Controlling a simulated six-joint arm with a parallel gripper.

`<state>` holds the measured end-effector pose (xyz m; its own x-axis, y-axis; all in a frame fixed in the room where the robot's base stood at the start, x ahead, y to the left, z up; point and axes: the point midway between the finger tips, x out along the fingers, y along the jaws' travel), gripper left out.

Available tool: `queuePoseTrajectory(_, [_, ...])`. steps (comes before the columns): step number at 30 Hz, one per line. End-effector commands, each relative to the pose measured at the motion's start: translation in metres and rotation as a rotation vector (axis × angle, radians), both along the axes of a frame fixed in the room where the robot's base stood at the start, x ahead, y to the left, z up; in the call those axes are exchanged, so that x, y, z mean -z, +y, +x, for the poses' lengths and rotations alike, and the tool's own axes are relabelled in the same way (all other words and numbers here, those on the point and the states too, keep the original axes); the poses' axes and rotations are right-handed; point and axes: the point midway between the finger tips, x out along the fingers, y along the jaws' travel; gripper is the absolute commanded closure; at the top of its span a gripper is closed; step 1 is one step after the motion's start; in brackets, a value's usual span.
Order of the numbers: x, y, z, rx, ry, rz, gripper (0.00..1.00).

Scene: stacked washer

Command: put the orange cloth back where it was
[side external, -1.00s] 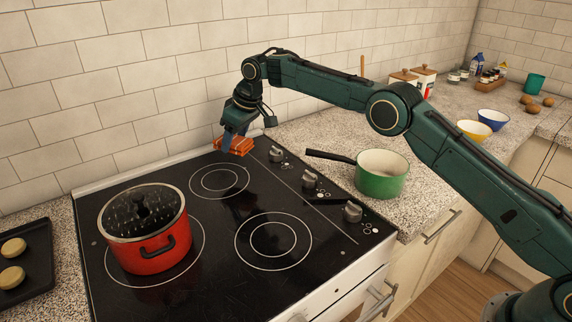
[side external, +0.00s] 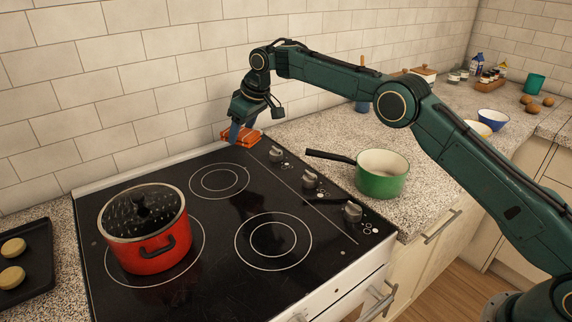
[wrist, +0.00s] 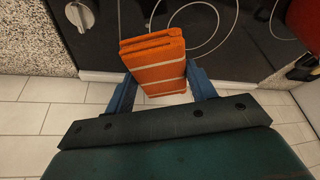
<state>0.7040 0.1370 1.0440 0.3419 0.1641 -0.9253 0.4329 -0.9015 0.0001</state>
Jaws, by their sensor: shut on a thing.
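The orange cloth (side external: 250,139) is a folded block with pale stripes, at the back right corner of the black cooktop, near the tiled wall. My gripper (side external: 238,134) points down there with its blue fingers at the cloth. In the wrist view the cloth (wrist: 154,62) sits between the two blue fingers of my gripper (wrist: 162,88), which are shut on it. The cloth appears a little above the cooktop's back edge; the exact gap below it is hard to tell.
A red lidded pot (side external: 148,238) stands on the front left burner. A green saucepan (side external: 382,174) stands on the counter right of the cooktop, its handle reaching toward the knobs (side external: 310,181). The counter behind the saucepan has free room (side external: 310,134).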

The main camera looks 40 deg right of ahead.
Motion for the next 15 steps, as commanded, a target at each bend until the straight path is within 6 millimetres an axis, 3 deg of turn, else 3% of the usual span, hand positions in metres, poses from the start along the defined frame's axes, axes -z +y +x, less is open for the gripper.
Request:
queuePoseTrajectory(8, [-0.035, -0.069, -0.013, 0.118, -0.002, 0.003, 0.70])
queuePoseTrajectory(15, [-0.065, -0.138, -0.040, 0.245, 0.000, 0.004, 0.70])
